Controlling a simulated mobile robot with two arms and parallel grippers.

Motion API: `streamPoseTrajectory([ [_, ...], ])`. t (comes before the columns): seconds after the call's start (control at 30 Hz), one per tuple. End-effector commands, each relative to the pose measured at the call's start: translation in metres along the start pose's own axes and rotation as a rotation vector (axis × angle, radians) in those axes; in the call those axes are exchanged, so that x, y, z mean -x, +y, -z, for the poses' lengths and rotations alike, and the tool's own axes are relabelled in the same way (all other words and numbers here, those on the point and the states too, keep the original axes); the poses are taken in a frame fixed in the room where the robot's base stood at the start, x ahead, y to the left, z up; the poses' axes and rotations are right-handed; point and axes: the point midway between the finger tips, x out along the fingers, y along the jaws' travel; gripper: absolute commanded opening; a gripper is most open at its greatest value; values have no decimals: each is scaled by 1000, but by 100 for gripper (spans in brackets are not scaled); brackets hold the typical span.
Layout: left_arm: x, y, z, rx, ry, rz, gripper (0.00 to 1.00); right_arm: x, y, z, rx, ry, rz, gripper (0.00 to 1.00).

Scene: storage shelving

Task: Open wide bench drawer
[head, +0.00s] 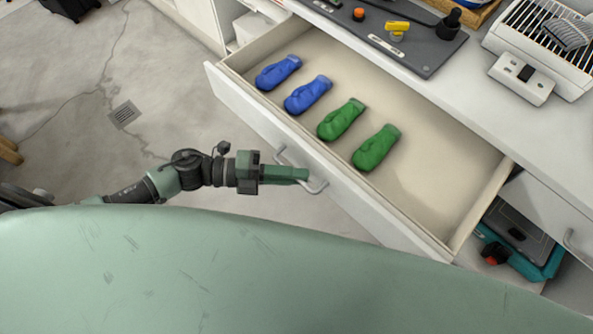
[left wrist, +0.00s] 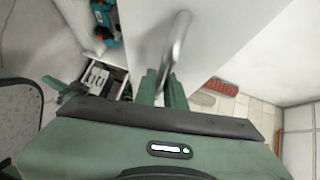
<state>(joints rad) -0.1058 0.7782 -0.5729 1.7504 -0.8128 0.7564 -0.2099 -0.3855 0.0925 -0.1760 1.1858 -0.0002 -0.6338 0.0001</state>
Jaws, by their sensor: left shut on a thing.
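The wide bench drawer (head: 345,195) is pulled out from the bench, and its inside shows in the head view. Two blue gloves (head: 293,84) and two green gloves (head: 358,134) lie in it in a row. A metal bar handle (head: 318,186) is on the drawer front. My left gripper (head: 300,174) is shut on this handle, and the handle (left wrist: 178,42) also shows between its fingers in the left wrist view. The fingers hide part of the handle. My right gripper is in neither view.
The bench top (head: 460,75) above the drawer holds a dark mat (head: 400,48) with small items and a white vented device (head: 540,45). A teal case (head: 535,258) stands below at the right. Open concrete floor (head: 150,70) lies at the left.

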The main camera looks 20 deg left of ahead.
Motion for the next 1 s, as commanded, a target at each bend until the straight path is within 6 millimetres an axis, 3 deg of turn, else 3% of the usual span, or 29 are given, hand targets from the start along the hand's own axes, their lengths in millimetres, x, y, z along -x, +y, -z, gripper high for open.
streamPoseTrajectory([
  [0.2,0,0,0,0,-1,-1,0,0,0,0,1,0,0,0],
  [0.23,0,0,0,0,-1,-1,19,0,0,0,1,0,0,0],
  [0.3,0,0,0,0,-1,-1,33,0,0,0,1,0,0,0],
  [0.67,4,0,0,0,-1,-2,33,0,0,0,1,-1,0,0],
  [1.0,58,2,0,2,-2,-4,33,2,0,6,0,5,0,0],
])
